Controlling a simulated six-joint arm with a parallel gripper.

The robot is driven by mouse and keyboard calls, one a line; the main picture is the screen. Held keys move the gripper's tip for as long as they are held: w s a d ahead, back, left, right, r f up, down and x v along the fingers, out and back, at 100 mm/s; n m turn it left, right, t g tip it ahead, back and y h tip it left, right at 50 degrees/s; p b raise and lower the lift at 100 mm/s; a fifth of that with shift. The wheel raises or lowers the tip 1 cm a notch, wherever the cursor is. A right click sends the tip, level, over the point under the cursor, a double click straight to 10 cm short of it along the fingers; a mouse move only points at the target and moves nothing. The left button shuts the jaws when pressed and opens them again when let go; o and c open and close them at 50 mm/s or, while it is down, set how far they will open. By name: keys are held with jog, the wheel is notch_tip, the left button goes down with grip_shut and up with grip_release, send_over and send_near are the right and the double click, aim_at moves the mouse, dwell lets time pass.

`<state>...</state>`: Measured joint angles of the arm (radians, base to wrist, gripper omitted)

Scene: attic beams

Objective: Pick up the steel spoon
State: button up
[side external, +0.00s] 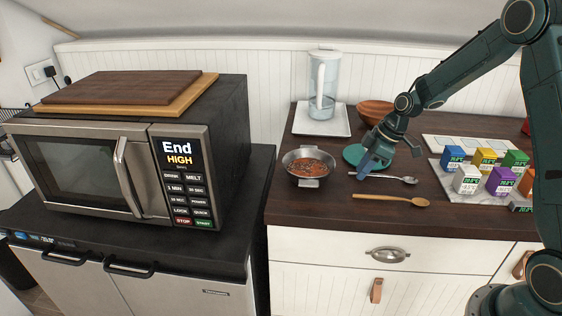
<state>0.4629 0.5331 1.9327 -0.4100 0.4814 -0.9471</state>
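The steel spoon (409,180) lies on the dark wooden counter, its bowl to the right and its thin handle running left. My gripper (368,170) points down over the spoon's handle, left of the bowl. Its blue-grey fingers overlap the handle in the picture and hide part of it. I cannot tell if the fingers touch the spoon, or how far apart they are.
A wooden spoon (397,200) lies in front of the steel one. A metal pan (308,167) of reddish food stands left, a teal disc (354,153) behind. Several coloured boxes (484,160) stand right. A pitcher (322,85), a wooden bowl (372,112) and a microwave (90,170) are also near.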

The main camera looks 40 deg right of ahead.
jog(key=shift+f, duration=0.15)
dwell(0.8)
grip_shut()
